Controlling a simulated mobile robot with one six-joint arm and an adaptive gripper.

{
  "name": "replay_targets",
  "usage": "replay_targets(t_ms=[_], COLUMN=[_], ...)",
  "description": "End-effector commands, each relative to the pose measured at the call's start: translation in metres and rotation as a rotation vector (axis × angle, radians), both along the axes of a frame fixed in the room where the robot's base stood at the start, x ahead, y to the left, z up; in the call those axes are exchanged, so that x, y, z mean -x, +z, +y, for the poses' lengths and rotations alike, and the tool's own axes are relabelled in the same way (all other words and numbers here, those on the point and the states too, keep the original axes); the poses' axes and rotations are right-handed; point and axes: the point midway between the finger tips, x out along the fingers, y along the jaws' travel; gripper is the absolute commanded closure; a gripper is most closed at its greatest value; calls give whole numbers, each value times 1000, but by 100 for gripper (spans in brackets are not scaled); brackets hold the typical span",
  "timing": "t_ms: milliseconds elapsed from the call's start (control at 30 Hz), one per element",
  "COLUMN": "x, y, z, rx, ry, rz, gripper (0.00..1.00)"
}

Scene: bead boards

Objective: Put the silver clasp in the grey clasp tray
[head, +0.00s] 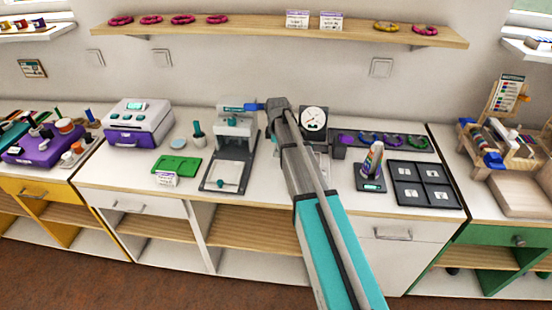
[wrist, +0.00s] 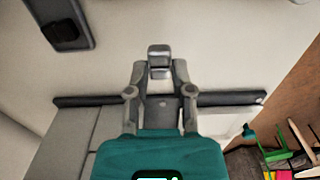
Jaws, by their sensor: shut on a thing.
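My gripper (wrist: 159,72) shows in the wrist view, its two fingers shut on a small grey block-like piece, which I take for the silver clasp (wrist: 159,52). In the head view my arm reaches across the counter, with its end beside the white press in front of the wall; the fingers and the clasp cannot be made out there. A dark grey tray with several compartments (head: 455,187) lies at the right of the counter. A light grey item (head: 323,165) is partly hidden behind my arm. I cannot tell for sure which is the clasp tray.
The white press (head: 236,135) stands on a dark base left of my arm. A green tray (head: 177,165) lies farther left. A shelf (head: 265,32) runs above.

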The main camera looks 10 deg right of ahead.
Motion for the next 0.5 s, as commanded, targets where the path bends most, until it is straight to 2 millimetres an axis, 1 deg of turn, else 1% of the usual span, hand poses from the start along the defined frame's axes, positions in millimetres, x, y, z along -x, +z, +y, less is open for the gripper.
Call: replay_targets(t_ms=[33,233,367,500], x=[-5,-2,-2,-2], y=[-8,-25,-32,-34], z=[0,0,0,0], rx=[0,0,0,0], ry=[0,0,0,0], rz=[0,0,0,0], gripper=[100,100,100,100])
